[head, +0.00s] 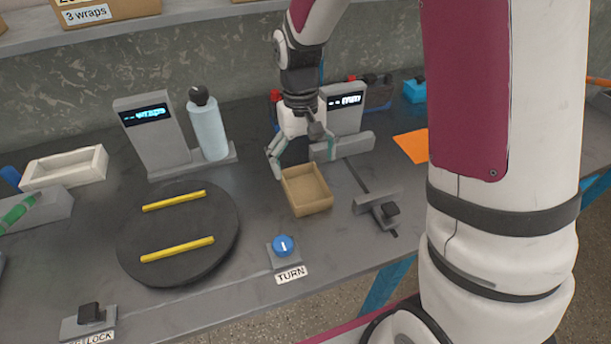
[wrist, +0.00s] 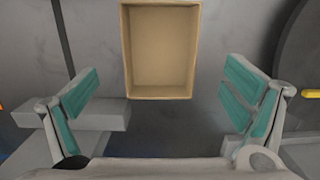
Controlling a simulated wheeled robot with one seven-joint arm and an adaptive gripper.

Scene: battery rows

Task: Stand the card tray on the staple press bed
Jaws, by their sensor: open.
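The card tray (head: 306,190) looks like an open, empty tan box, resting upright on the grey bench near the middle. My gripper (head: 303,160) is open and empty, just behind the tray in the head view. In the wrist view its two teal-padded fingers (wrist: 163,105) are spread wider than the tray, one to each side, with the tray beyond them. I cannot pick out a staple press bed with certainty in either view.
A black turntable (head: 180,262) with yellow strips lies left of the tray. A blue TURN button (head: 283,246) stands in front. A grey gauge with a display (head: 345,108) stands behind; a sliding stop (head: 380,210) is to the right. An orange sheet (head: 412,146) lies farther right.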

